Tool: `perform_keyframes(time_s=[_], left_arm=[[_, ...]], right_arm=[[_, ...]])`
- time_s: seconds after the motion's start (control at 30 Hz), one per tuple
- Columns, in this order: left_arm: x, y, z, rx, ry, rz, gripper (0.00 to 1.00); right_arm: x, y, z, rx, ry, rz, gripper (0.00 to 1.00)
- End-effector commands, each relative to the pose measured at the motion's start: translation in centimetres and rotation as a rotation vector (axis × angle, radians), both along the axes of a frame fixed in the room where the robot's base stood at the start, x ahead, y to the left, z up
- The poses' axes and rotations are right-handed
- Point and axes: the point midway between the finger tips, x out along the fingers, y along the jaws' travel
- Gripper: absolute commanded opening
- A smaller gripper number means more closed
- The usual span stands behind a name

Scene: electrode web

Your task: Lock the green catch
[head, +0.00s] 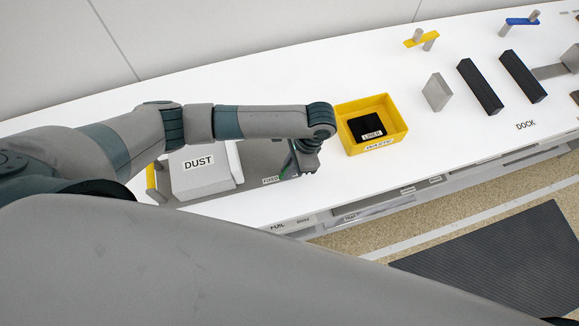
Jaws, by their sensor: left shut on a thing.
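My left gripper (307,168) points down at the right end of the grey fixture (262,158) beside the DUST box. It is shut on the green catch (291,166), of which only a thin green strip shows. The gripper and wrist hide most of the catch, so I cannot tell its exact angle. A FIXED label (271,181) is on the fixture's front, just left of the catch. My right gripper is not in view.
The DUST box (205,181) stands left of the fixture. A yellow WASTE bin (395,126) holding a black LINER piece (368,125) stands close to the right. Black blocks (480,87) and yellow (421,38) and blue (522,20) handles are farther right on the white table (310,83).

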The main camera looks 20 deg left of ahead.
Motion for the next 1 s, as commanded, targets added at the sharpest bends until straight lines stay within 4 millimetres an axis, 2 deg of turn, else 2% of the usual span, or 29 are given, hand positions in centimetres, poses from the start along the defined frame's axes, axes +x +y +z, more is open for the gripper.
perform_keyframes(time_s=[0.2, 0.47, 0.67, 1.0], left_arm=[[-0.5, 0.7, 0.5, -0.116, -0.072, 0.002, 0.00], [-1.1, 1.6, 0.5, -0.309, -0.198, 0.001, 0.00], [-1.6, 2.4, 0.2, -0.467, -0.302, 0.002, 0.00], [-2.1, 3.3, -0.3, -0.705, -0.458, 0.000, 0.00]], right_arm=[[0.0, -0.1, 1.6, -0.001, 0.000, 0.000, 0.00], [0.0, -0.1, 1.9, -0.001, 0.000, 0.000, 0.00], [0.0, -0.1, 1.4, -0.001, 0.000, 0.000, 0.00], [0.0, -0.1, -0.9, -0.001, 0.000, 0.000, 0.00]])
